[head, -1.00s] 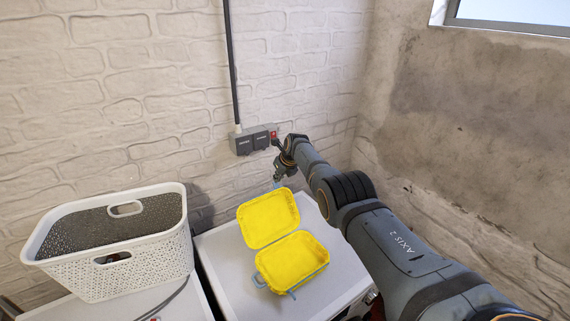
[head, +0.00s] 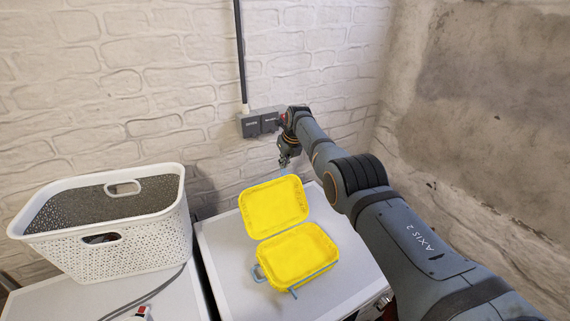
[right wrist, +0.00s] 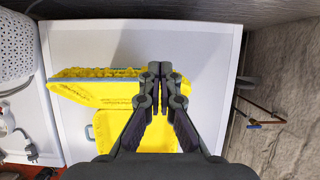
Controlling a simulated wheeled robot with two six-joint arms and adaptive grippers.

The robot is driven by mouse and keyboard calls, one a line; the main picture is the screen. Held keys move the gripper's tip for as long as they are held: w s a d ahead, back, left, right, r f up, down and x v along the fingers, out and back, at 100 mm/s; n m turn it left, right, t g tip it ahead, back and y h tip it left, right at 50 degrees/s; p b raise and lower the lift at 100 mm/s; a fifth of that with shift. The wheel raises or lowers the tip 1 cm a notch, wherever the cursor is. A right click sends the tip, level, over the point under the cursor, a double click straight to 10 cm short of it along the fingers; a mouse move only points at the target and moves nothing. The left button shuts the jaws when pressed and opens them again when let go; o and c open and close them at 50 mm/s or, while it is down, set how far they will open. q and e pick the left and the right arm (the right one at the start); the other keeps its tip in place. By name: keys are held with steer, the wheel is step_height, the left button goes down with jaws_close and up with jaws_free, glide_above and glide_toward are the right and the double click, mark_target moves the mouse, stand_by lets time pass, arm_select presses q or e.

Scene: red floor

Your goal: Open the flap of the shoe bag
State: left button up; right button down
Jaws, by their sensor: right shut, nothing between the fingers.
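The shoe bag (head: 297,254) is a yellow open case with blue trim, lying on a white machine top. Its flap (head: 274,208) stands raised at the back, showing its yellow inside. In the right wrist view the flap (right wrist: 90,85) is seen edge-on at left, with the bag's body (right wrist: 108,130) below, partly hidden by my gripper. My right gripper (head: 287,162) is above and behind the flap, apart from it in the head view. Its fingers (right wrist: 158,75) are closed together with nothing between them. My left gripper is not in view.
A white laundry basket (head: 120,250) stands at left on another white surface, with a cable near it. A grey socket box (head: 261,123) is on the brick wall behind. The white machine top (head: 225,250) is clear around the bag.

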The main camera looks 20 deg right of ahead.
steer(key=shift+s+d+r, duration=0.15)
steer(key=shift+r, duration=0.5)
steer(key=v, duration=1)
steer(key=shift+s+r, duration=0.2)
steer(key=shift+r, duration=0.05)
